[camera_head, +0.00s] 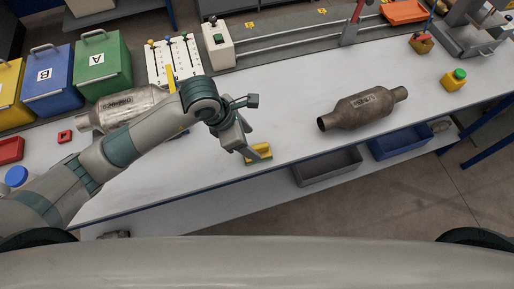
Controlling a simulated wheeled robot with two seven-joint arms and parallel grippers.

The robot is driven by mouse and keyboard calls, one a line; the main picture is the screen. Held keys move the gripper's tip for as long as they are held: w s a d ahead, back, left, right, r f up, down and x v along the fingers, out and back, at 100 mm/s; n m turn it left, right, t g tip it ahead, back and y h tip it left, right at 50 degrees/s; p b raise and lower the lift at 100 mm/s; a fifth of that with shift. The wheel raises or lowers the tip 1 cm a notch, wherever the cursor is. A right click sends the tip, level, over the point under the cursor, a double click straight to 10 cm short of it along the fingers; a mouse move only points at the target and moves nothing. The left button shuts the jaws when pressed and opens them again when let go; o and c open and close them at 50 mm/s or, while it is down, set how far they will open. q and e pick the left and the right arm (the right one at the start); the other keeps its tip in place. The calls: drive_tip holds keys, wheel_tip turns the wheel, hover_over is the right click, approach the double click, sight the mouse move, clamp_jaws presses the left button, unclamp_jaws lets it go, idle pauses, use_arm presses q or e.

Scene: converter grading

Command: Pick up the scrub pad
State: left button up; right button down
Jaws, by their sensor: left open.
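The scrub pad (260,151), a small yellow block, lies on the white bench top near its front edge. My left gripper (250,147) is open, reaching down from the left right at the pad. A grey finger overlaps the pad's left part and hides some of it. I cannot tell whether the finger touches the pad. My right gripper is not in view.
One metal converter (362,108) lies to the right of the pad, another (112,108) behind my left arm. Green (103,64), blue (48,83) and yellow bins stand at the back left. Bench between pad and right converter is clear.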

sight(256, 147)
use_arm(q)
drive_tip(key=shift+d+f, duration=0.1)
drive_tip(key=shift+f, duration=0.2)
drive_tip(key=shift+w+d+f+p, duration=0.1)
drive_tip(key=shift+d+f+p, duration=0.2)
drive_tip(key=shift+f+p, duration=0.3)
drive_tip(key=p+x, duration=0.1)
drive_tip(key=x, duration=0.1)
drive_tip(key=shift+d+f+p, duration=0.15)
drive_tip(key=shift+f+p, duration=0.15)
drive_tip(key=shift+f, duration=0.05)
drive_tip(key=shift+w+d+f, duration=0.1)
drive_tip(key=shift+d+f, duration=0.05)
drive_tip(key=shift+f, duration=0.35)
drive_tip(key=c, duration=1)
